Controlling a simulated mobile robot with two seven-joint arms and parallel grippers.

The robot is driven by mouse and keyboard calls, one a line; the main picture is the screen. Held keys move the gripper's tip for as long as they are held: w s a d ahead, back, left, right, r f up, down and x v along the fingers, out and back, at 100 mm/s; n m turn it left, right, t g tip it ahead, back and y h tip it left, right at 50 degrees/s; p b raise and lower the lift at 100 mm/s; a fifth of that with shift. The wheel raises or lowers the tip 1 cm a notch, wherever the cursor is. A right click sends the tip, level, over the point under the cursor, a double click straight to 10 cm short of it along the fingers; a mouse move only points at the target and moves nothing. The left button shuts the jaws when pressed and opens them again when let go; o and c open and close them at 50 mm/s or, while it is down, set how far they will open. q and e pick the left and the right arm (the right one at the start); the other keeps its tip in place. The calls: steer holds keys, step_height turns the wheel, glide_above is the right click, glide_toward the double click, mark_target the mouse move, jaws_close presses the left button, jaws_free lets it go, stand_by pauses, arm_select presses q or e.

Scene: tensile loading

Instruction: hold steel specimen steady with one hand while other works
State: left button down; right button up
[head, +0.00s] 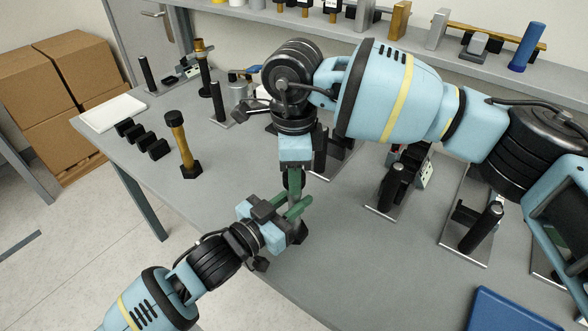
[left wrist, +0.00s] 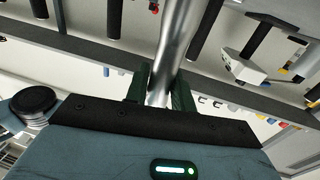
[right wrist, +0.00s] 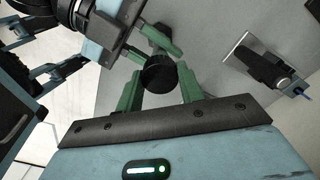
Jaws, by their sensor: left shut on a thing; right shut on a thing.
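The steel specimen, a silver rod (left wrist: 178,40), stands roughly upright near the table's front edge in the head view (head: 294,196), largely covered by my grippers. My left gripper (head: 300,203) comes from the lower left, with its green fingers shut on the silver shaft. My right gripper (head: 293,178) points down from above; in the right wrist view its fingers are shut around the specimen's black end (right wrist: 158,73). The specimen's dark lower end (head: 299,233) shows just below the left gripper. Whether it touches the table is unclear.
A brass specimen with black ends (head: 179,140) stands to the left, beside several black blocks (head: 145,138) and a white tray (head: 112,112). Black posts on plates (head: 394,188) stand to the right. A blue tray (head: 512,312) lies at the front right. The front middle is clear.

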steer(key=m, duration=0.4)
steer(key=shift+m, duration=0.4)
steer(key=m, duration=0.7)
steer(key=shift+m, duration=0.3)
steer(key=m, duration=0.3)
steer(key=shift+m, duration=0.4)
steer(key=o, duration=1.2)
steer(key=shift+c, duration=0.2)
step_height(320, 180, up, 12)
steer(key=shift+a, duration=0.1)
